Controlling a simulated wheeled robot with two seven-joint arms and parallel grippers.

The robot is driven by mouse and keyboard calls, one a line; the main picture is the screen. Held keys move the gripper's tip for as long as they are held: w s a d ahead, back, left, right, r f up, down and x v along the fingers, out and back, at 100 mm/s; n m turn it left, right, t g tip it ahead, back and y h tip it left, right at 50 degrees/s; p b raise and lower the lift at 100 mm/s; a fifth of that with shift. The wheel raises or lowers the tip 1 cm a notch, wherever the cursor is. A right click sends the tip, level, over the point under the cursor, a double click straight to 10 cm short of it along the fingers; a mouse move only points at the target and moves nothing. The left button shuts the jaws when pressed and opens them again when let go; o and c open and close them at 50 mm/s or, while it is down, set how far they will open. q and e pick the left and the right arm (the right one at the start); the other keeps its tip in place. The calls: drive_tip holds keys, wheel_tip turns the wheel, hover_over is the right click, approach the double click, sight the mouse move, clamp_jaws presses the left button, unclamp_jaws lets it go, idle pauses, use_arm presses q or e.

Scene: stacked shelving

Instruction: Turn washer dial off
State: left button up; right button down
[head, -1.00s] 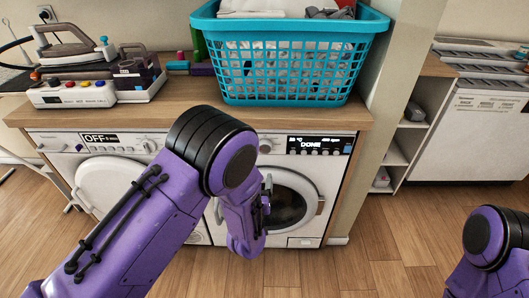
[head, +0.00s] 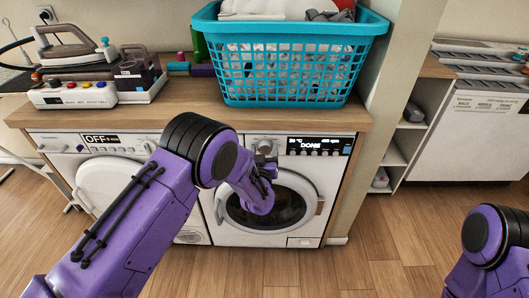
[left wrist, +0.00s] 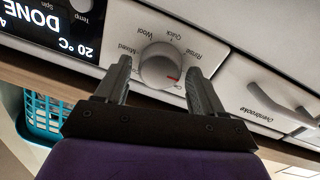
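The washer (head: 230,225) is the right-hand machine under the counter, and its display (head: 318,146) reads "DONE". In the left wrist view the round white dial (left wrist: 160,64) has a red mark at its lower right, with labels such as Wool, Quick and Rinse around it. My left gripper (left wrist: 157,68) is open, one finger on each side of the dial with small gaps showing; I cannot tell whether either finger touches it. In the head view the left gripper (head: 266,160) is in front of the washer's control panel and partly covers the dial area. My right gripper is out of view.
The left machine (head: 100,175) shows "OFF" on its display. A teal laundry basket (head: 290,70) stands on the wooden counter (head: 180,98) above the washer. Floor in front is clear.

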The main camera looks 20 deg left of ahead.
use_arm(q)
drive_tip(key=c, duration=0.7)
drive_tip(key=shift+c, duration=0.2)
drive_tip(key=shift+n, duration=0.3)
